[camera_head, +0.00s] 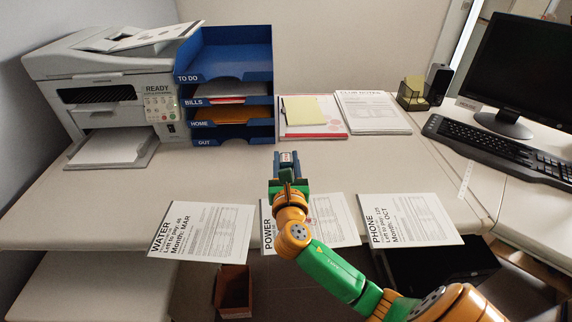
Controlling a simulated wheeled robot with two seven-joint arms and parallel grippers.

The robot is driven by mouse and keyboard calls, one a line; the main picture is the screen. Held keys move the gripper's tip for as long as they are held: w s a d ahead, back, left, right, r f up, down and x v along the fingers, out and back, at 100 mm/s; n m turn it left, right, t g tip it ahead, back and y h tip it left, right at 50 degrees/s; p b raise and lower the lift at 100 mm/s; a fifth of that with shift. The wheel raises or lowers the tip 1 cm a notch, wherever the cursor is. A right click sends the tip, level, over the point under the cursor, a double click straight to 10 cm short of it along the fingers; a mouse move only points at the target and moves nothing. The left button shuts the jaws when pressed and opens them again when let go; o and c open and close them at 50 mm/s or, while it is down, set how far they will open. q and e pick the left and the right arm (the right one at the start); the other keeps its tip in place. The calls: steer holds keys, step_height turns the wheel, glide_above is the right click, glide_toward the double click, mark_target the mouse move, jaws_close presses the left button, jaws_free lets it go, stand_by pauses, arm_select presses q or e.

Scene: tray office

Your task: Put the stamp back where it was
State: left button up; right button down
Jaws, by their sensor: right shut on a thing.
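My right gripper (288,163) reaches in from the lower right over the middle of the desk. It is shut on a small grey and dark thing, the stamp (288,156), which is mostly hidden between the fingers. The gripper is beyond the POWER bill (335,221) and in front of the blue tray stack. The POWER bill is partly covered by my arm, and a small reddish mark shows on it beside the arm. My left gripper is not in view.
The WATER bill (205,231) and PHONE bill (412,219) lie along the front edge. Behind are a printer (110,85), blue letter trays (228,55), papers (372,112) and a yellow note holder (411,95). A keyboard (495,150) and monitor (522,60) stand right. Desk centre is clear.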

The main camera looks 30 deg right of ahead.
steer(key=s+a+r+p, duration=1.4)
steer(key=s+r, duration=0.2)
steer(key=s, duration=0.1)
steer(key=shift+r+p, duration=0.35)
steer(key=shift+p, duration=0.05)
steer(key=shift+r+n, duration=0.1)
steer(key=shift+n, duration=0.2)
steer(key=shift+y, duration=0.4)
